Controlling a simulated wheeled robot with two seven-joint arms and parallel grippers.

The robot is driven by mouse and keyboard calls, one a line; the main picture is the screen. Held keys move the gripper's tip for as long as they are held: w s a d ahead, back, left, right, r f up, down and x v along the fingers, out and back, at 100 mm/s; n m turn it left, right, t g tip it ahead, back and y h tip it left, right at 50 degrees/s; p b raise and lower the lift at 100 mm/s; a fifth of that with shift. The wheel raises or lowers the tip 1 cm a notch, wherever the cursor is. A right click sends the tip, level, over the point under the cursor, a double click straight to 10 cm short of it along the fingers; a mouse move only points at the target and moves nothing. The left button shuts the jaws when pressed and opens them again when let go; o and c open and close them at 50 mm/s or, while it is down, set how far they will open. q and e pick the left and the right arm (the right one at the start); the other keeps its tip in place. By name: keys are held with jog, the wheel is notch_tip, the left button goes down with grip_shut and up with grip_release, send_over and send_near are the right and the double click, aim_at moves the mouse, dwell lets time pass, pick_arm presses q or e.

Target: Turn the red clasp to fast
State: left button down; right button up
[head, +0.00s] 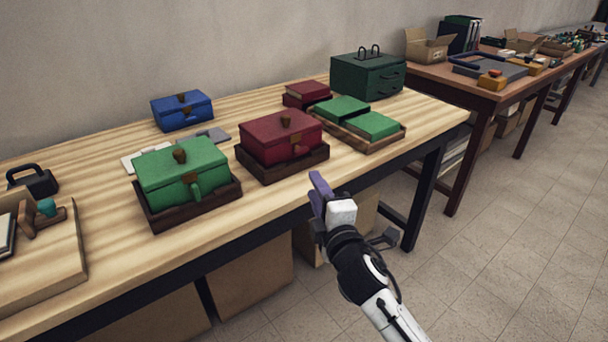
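The red velvet box (280,140) sits in a dark wooden tray (262,174) near the middle of the table's front. It is closed, with a brown knob (286,119) on its lid. Its clasp (299,150) is a small brownish piece at the front, too small to read its setting. My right gripper (320,192), with purple fingers, is in front of the table edge, below and to the right of the red box and apart from it. I cannot tell its opening from this angle, and I see nothing held in it. My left gripper is not in view.
A green box (183,167) in a similar tray stands to the left, and a blue box (182,110) behind. A tray with green pads (376,124) lies to the right, near a dark green case (366,76). Bare tabletop (265,207) lies in front of the red box.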

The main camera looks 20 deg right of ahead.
aim_at(302, 153)
jog(key=shift+n, duration=0.3)
jog(key=w, duration=0.3)
jog(key=w+r, duration=0.1)
jog(key=w, duration=0.3)
jog(key=w+b, duration=0.1)
jog(key=w, duration=0.3)
jog(key=shift+w+d+r, duration=0.1)
jog(key=shift+d+r, duration=0.15)
grip_shut()
